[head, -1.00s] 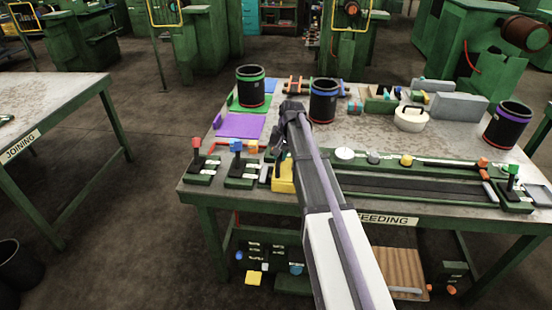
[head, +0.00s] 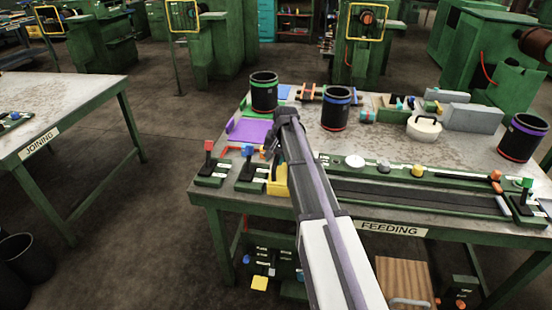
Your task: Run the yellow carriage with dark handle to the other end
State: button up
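The yellow carriage (head: 276,182) is at the left end of a long dark track (head: 410,196) set in a green frame along the table's front. My arm covers part of the carriage, and I cannot make out its dark handle. My gripper (head: 270,152) reaches down just above and behind the visible yellow part. Its fingers are small and partly hidden by my own wrist, so I cannot tell whether they touch or hold the handle. The track runs right to a far end near a green-knobbed lever (head: 526,188).
Red-knobbed (head: 208,150) and blue-knobbed (head: 247,153) levers stand close left of the carriage. A rail with a white disc (head: 355,161) and a yellow knob (head: 417,170) lies behind the track. Dark pots and a white lidded pot (head: 424,128) stand farther back. The visible track looks clear.

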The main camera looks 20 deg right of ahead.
aim_at(282, 174)
jog(key=shift+o, duration=0.2)
jog(key=shift+d, duration=0.1)
notch_tip(282, 174, up, 11)
jog(key=s+d+p, duration=0.1)
jog(key=p, duration=0.9)
jog(key=shift+s+d+f+p, duration=0.15)
jog(key=shift+d+f+p, duration=0.05)
jog(key=shift+d+p, duration=0.15)
jog(key=s+a+n, duration=0.2)
jog(key=s+a, duration=0.3)
jog(key=s, duration=0.3)
jog(key=s+a+n+h, duration=0.1)
jog(key=s+a+n, duration=0.1)
jog(key=s+a, duration=0.4)
jog(key=s+a+n+g, duration=0.1)
jog(key=s+a, duration=0.5)
jog(key=s, duration=0.6)
jog(key=shift+s+a+f+n+h, duration=0.15)
jog(key=shift+s+a+n+h, duration=0.2)
jog(key=shift+n, duration=0.55)
